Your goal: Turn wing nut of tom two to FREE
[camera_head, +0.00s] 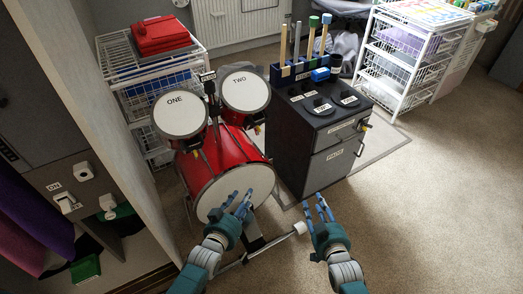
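Tom two (246,91) is a red drum with a white head marked "TWO". It is mounted at the upper right of the red bass drum (215,168). A small dark and yellowish fitting (257,129) shows at its lower right side; I cannot tell if it is the wing nut, nor read any FREE mark. My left gripper (242,194) is in front of the bass drum's pale front head, well below tom two, with its fingers apart and nothing between them. My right gripper (314,202) is further right over the carpet, also open and empty.
Tom one (181,114) stands left of tom two. A dark cabinet (318,135) with labelled round spots and upright sticks stands close on the right. A pedal beater (300,228) lies between my arms. A partition (125,130) bounds the left. Carpet on the right is clear.

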